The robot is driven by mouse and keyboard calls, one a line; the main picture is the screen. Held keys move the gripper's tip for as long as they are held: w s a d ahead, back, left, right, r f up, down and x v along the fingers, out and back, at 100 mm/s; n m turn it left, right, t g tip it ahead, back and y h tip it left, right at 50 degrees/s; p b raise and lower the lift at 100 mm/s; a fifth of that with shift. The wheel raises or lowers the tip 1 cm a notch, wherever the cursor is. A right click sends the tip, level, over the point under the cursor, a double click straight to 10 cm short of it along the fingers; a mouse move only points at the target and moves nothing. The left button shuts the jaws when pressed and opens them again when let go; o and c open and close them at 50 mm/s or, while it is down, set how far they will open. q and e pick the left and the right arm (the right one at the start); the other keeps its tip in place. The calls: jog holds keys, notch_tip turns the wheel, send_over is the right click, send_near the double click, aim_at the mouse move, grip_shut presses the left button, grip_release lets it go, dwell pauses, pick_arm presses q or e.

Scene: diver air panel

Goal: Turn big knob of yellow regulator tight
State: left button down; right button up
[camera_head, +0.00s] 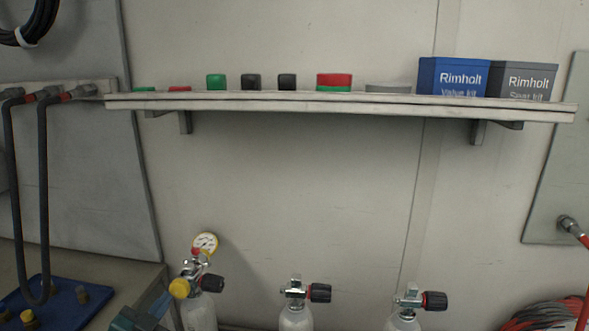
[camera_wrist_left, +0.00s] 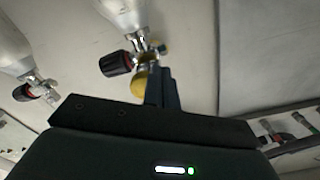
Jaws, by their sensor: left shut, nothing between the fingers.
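The yellow regulator (camera_head: 190,268) sits on the valve of the leftmost white cylinder (camera_head: 199,315) in the head view. Its big yellow knob (camera_head: 179,288) faces left, and a yellow-rimmed gauge (camera_head: 205,243) stands above it. My left gripper (camera_head: 163,304) is just below and left of the knob, with its fingers shut and empty. In the left wrist view the yellow knob (camera_wrist_left: 138,86) lies right beside the closed fingers (camera_wrist_left: 162,82), which partly hide it; I cannot tell whether they touch. A black handwheel (camera_wrist_left: 116,63) is close by. My right gripper is not in view.
Two more cylinder valves (camera_head: 294,288) (camera_head: 411,298) stand to the right. A wall shelf (camera_head: 340,104) above holds small coloured parts and two boxes. A bench (camera_head: 120,275) with a blue tray (camera_head: 68,297) is at the left. The wall between shelf and cylinders is clear.

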pick_arm(q)
jog(key=s+a+p, duration=0.1)
jog(key=s+p, duration=0.1)
jog(key=s, duration=0.4)
jog(key=shift+f, duration=0.15)
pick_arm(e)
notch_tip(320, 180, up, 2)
pick_arm(q)
jog(key=s+d+f+n+b, duration=0.15)
jog(key=d+n+b, duration=0.4)
jog(key=b, duration=0.55)
jog(key=w, duration=0.7)
jog(key=shift+n+y, duration=0.4)
jog(key=shift+n, duration=0.05)
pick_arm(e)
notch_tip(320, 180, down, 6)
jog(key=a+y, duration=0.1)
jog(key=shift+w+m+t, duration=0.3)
pick_arm(q)
jog(key=shift+a, duration=0.1)
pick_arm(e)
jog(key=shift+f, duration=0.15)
